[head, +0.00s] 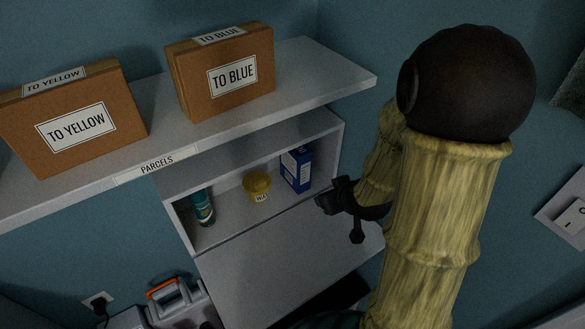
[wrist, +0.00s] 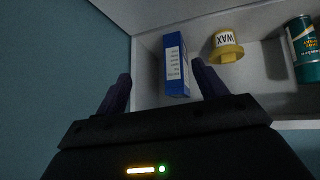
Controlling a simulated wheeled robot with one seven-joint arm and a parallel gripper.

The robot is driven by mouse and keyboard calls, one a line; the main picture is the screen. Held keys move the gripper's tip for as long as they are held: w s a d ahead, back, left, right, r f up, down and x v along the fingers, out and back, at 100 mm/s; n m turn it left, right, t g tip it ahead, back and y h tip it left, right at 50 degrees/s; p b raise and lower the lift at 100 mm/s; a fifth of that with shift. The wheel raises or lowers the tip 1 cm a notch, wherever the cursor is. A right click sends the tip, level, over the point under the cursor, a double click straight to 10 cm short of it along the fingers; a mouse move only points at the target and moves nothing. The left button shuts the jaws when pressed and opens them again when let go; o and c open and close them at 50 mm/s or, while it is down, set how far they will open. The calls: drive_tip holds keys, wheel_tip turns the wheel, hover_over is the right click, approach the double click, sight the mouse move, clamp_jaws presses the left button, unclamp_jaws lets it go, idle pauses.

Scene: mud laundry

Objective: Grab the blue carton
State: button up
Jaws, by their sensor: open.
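The blue carton (head: 297,169) stands at the right end inside an open cabinet compartment in the head view, with a white patch on its front. In the wrist view the carton (wrist: 175,66) shows a blue face and a white printed side panel. My gripper (head: 338,197) is just outside the cabinet, in front of and to the right of the carton. In the wrist view my gripper (wrist: 160,88) is open and empty. Its two dark fingers are spread, with the carton beyond, nearer the right finger and apart from it.
A yellow wax tub (head: 257,186) and a green can (head: 202,207) stand left of the carton in the compartment (head: 228,211). The cabinet's side wall is close to the carton. Above, a shelf (head: 310,73) holds boxes marked TO BLUE (head: 222,75) and TO YELLOW (head: 75,122).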

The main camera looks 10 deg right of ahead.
sight(306, 162)
drive_tip(key=w+f+t+y+b, duration=0.1)
drive_tip(key=t+y, duration=0.1)
drive_tip(key=w+d+f+n+t+y+b, duration=0.1)
drive_tip(key=t+y+b, duration=0.1)
drive_tip(key=t, duration=0.1)
drive_tip(key=w+f+t+y+b, duration=0.2)
drive_tip(key=t, duration=0.1)
drive_tip(key=shift+d+n+y, duration=0.25)
drive_tip(key=shift+n+y, duration=0.05)
drive_tip(key=shift+n, duration=0.1)
drive_tip(key=p+x, duration=0.2)
drive_tip(key=x, duration=0.9)
drive_tip(key=shift+w+a+r, duration=0.15)
drive_tip(key=shift+w, duration=0.15)
drive_tip(key=shift+w+a, duration=0.1)
drive_tip(key=shift+w, duration=0.25)
drive_tip(key=shift+p+x, duration=0.75)
drive_tip(key=shift+x, duration=1.85)
